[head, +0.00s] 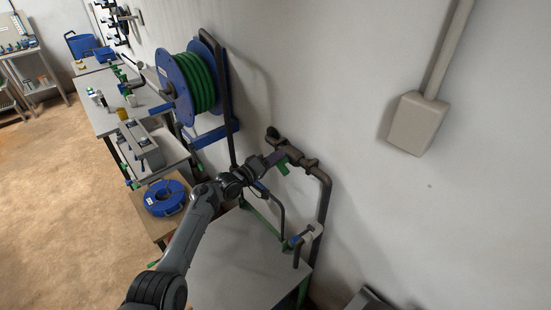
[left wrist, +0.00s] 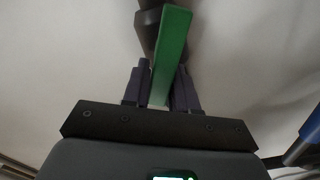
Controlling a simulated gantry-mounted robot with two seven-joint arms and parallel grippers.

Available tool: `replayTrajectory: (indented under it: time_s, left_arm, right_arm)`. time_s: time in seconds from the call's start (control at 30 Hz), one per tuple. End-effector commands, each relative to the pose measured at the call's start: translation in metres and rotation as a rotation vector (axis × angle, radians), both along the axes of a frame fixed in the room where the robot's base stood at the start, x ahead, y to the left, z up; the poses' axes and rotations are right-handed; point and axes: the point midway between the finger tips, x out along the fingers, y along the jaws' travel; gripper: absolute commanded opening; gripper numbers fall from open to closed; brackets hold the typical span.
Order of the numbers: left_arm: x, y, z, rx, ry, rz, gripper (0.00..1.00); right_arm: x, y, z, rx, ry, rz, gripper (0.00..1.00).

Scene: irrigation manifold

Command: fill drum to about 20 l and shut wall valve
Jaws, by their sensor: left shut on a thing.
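The wall valve (head: 292,152) sits on a dark pipe along the white wall, with a green lever handle (head: 283,168). My left gripper (head: 274,158) is at the valve and shut on the green handle, which also shows between its two fingers in the left wrist view (left wrist: 170,58). The handle runs up from the fingers to the dark valve body (left wrist: 147,22). No drum being filled can be made out for certain, and no water level shows. My right gripper is not in view.
A grey table (head: 235,265) stands below the valve, with a dark downpipe (head: 325,205) at its right. A blue reel with green hose (head: 195,85) is on the wall. A round blue item (head: 164,198) lies on a low wooden surface. A grey box (head: 415,123) is on the wall.

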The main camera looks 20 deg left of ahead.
Motion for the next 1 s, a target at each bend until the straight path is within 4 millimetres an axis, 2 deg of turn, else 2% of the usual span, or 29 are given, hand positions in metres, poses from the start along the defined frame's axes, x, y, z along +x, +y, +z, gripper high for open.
replayTrajectory:
  time_s: [0.3, 0.33, 0.43, 0.77, 1.0]
  left_arm:
    - [0.000, 0.000, 0.000, -0.001, 0.000, 0.000, 0.00]
    - [0.000, 0.000, 0.000, 0.000, 0.000, 0.000, 0.30]
    - [0.000, 0.000, 0.000, 0.000, 0.000, 0.000, 0.46]
    - [-0.001, 0.000, 0.000, 0.000, 0.000, 0.000, 0.46]
    - [-0.013, 0.007, 0.000, 0.001, -0.001, 0.001, 0.46]
  right_arm:
    - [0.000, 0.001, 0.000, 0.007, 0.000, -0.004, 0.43]
    - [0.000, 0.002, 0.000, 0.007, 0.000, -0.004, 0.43]
    - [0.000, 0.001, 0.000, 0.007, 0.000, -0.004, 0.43]
    - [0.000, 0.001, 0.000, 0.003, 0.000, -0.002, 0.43]
    - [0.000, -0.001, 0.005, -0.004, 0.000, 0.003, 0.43]
